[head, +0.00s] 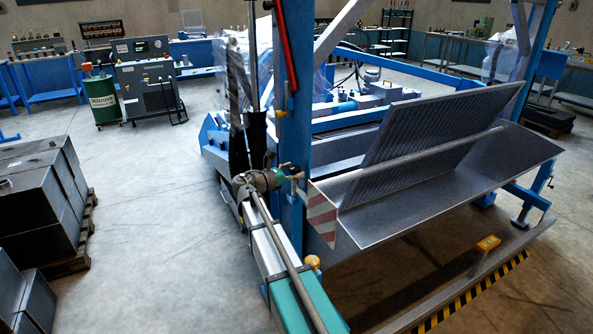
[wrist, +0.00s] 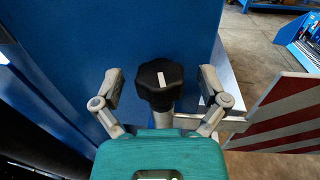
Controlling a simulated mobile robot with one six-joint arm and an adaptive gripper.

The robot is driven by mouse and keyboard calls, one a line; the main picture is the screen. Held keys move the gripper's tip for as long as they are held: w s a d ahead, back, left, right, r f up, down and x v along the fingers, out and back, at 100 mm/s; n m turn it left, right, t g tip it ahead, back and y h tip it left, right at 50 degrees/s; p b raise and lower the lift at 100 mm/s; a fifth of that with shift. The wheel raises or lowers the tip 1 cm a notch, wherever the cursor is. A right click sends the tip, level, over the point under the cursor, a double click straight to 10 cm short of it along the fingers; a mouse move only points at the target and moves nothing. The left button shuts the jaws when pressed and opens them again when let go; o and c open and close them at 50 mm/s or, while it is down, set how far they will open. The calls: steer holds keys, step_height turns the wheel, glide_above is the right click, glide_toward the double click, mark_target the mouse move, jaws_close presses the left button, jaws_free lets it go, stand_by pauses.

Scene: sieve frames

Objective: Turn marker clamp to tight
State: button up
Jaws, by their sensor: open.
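The marker clamp's black lobed knob (wrist: 160,98) sits in the middle of the wrist view, on a pale metal stem. A white line on its face runs nearly upright, tilted slightly. My gripper (wrist: 160,76) is open, one finger on each side of the knob, with a visible gap at both sides. The red-and-white striped marker plate (wrist: 283,112) is at the right of the wrist view, beside a metal rod. In the head view my gripper (head: 296,176) is at the blue post, beside the striped plate (head: 323,214); the knob cannot be made out there.
The blue post (head: 293,120) stands directly behind the clamp. A grey sieve panel (head: 430,125) and metal trough (head: 440,205) lie right of it. A low rail (head: 450,290) with a yellow box (head: 487,243) runs in front. Open floor (head: 150,210) lies left.

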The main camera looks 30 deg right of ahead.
steer(key=c, duration=1.1)
steer(key=shift+w, duration=0.1)
steer(key=shift+c, duration=0.2)
steer(key=shift+m+g, duration=0.3)
steer(key=shift+g, duration=0.2)
steer(key=shift+w+m+g, duration=0.1)
steer(key=shift+m+g, duration=0.4)
steer(key=shift+g, duration=0.2)
steer(key=shift+m+g, duration=1.2)
steer(key=shift+g, duration=0.7)
steer(key=shift+m+g, duration=0.3)
steer(key=shift+g, duration=0.2)
